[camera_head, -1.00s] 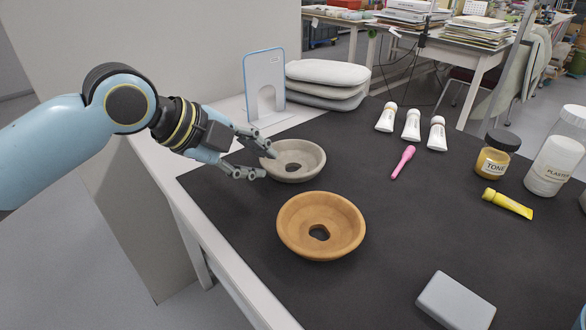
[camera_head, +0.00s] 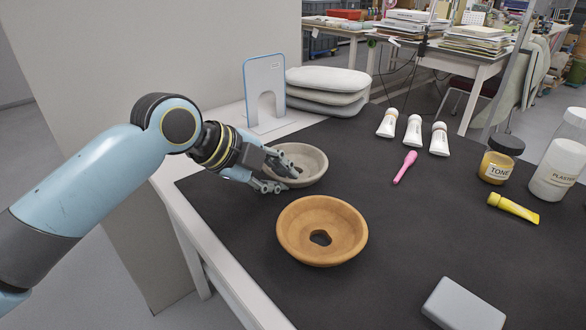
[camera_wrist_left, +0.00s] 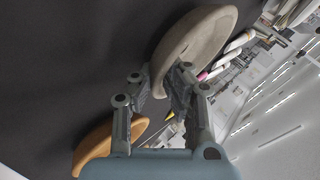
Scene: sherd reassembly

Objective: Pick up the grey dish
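The grey dish (camera_head: 311,161) lies on the dark mat at the far left part of the table; my left gripper hides part of it. My left gripper (camera_head: 288,180) is at the dish's near left rim. Its fingers are apart, one over the dish's inside and one outside the rim. In the left wrist view the grey dish (camera_wrist_left: 198,42) reaches in between the parted fingertips of the gripper (camera_wrist_left: 160,82). I cannot tell whether either finger touches it. My right gripper is not in view.
A blue-edged stand (camera_head: 265,85) and stacked grey pads (camera_head: 327,82) are behind. White tubes (camera_head: 413,130), a pink tool (camera_head: 405,167), jars and a grey block (camera_head: 463,303) lie to the right. The mat's middle is clear.

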